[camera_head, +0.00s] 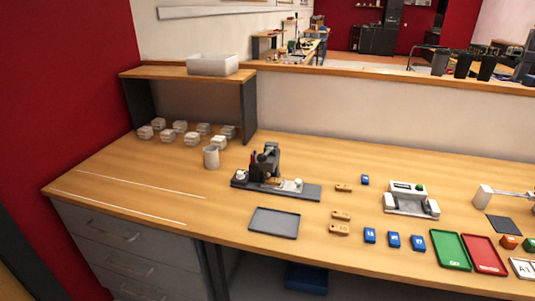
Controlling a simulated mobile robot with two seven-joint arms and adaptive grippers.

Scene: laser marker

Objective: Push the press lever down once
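A dark press-like device (268,163) stands upright near the middle of the wooden bench, on a long grey base (308,192). Its upper part looks like a dark head or lever, but the lever's exact shape and position are too small to tell. A small brown piece and a whitish round part sit on the base at its foot. Neither of my grippers shows in the head view, so nothing of mine is seen touching the device.
Several brown and blue pieces, a white-grey machine (408,198), a green tray (451,250) and a red tray (484,254) are to the right. The left bench front is clear.

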